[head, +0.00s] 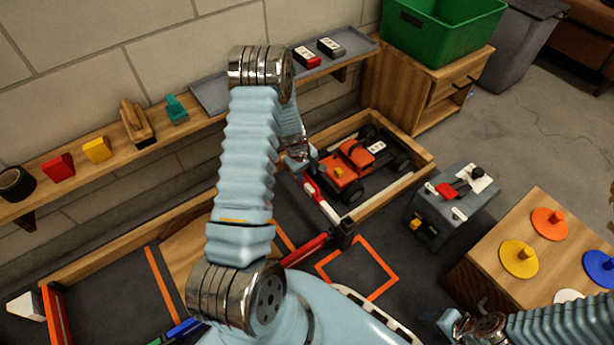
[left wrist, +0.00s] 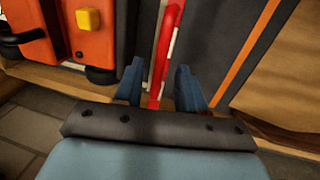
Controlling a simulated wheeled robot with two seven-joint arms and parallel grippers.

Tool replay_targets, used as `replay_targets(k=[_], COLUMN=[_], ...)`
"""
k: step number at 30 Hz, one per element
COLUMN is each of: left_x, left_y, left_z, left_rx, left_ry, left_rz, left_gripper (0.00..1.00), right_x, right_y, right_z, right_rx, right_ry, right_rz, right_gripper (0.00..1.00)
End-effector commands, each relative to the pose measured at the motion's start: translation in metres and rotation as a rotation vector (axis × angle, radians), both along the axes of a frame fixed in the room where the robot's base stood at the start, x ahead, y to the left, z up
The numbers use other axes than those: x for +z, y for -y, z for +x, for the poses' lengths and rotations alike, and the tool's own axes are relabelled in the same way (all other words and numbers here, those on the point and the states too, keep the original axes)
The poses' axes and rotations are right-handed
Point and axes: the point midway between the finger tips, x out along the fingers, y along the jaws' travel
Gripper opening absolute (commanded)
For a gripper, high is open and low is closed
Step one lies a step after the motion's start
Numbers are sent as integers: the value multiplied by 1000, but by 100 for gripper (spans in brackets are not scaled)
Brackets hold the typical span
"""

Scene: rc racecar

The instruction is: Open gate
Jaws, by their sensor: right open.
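The gate is a red and white bar (head: 322,198) running from a dark post (head: 344,234) across the front of the wooden bay that holds the orange car (head: 350,162). My left gripper (head: 304,166) is over the bar's far end, partly hidden by my arm. In the left wrist view, my left gripper (left wrist: 160,85) is open, with the red bar (left wrist: 167,45) passing between its fingers and a gap visible on either side. The orange car (left wrist: 50,35) is to the left there. My right gripper (head: 440,319) is open and empty at the bottom right, partly cut off.
A grey box with a red switch (head: 450,190) stands right of the bay. A wooden table (head: 484,265) with colored discs is at the right. A wall shelf (head: 100,160) holds blocks. A second red bar (head: 308,250) extends left from the post. An orange square marks the floor.

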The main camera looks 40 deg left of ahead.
Motion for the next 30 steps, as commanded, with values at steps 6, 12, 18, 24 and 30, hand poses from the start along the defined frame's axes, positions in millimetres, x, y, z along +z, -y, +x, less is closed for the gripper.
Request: replay_targets(k=[6, 12, 18, 24, 30], left_x=[-14, -14, -14, -14, -14], left_y=[1, 1, 1, 1, 1], left_z=[3, 3, 3, 3, 3], left_rx=[-1, 0, 0, 0, 0], left_ry=[1, 1, 1, 1, 1], left_rz=[0, 1, 0, 0, 0], left_gripper=[40, 40, 15, 0, 0], right_x=[-3, -3, -3, -3, -3], right_y=[0, 0, 0, 0, 0], right_z=[0, 0, 0, 0, 0], right_rx=[-1, -1, -1, -1, -1], right_ry=[2, 2, 2, 2, 2], right_rz=[0, 0, 0, 0, 0], right_gripper=[50, 50, 50, 50, 50])
